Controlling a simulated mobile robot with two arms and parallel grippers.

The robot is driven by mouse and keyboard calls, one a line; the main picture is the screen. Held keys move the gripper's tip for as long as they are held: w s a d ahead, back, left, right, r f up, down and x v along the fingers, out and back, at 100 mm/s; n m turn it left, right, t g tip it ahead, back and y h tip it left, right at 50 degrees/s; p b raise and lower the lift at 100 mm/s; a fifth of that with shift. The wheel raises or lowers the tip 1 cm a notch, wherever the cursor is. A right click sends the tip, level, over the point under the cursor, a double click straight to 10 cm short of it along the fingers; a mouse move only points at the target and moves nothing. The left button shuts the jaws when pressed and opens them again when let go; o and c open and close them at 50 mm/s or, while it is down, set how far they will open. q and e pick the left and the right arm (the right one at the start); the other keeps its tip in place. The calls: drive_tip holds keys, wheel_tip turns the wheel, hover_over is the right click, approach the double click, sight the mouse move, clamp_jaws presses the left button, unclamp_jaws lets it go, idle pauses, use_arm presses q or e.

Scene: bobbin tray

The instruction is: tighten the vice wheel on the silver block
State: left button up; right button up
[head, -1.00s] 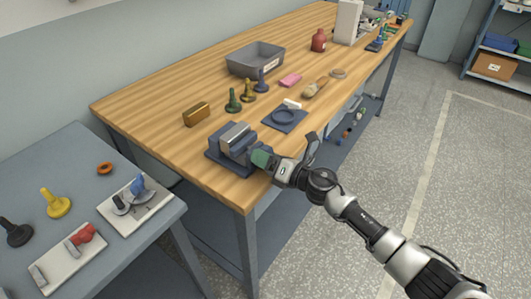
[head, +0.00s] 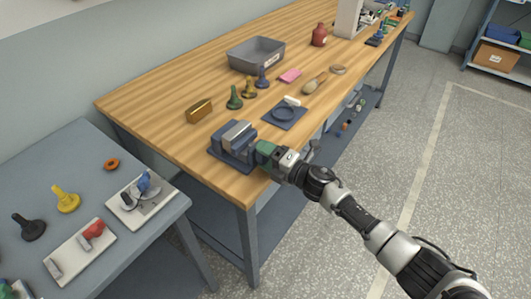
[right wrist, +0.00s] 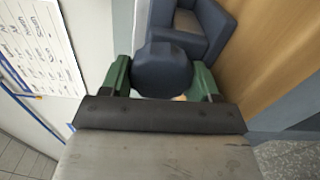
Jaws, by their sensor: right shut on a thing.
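The dark blue vice (head: 222,158) stands near the front edge of the wooden bench, and the silver block (head: 239,133) sits between its jaws. My right gripper (head: 265,152) is at the vice's right end, over the bench edge. In the right wrist view, its green fingers (right wrist: 162,82) are on either side of the dark blue vice wheel (right wrist: 162,66) and shut on it. Part of the vice (right wrist: 205,20) shows behind the wheel. In the head view the fingers hide the wheel. My left gripper is not in view.
Behind the vice are a brass block (head: 199,111), several small knobbed pieces, a blue square plate (head: 284,117) and a grey bin (head: 256,54). A side table (head: 90,170) at left holds clamps on white plates.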

idle(0.3)
drive_tip(key=shift+f, duration=0.1)
drive_tip(key=o, duration=0.9)
drive_tip(key=b+v, duration=0.1)
drive_tip(key=v, duration=1)
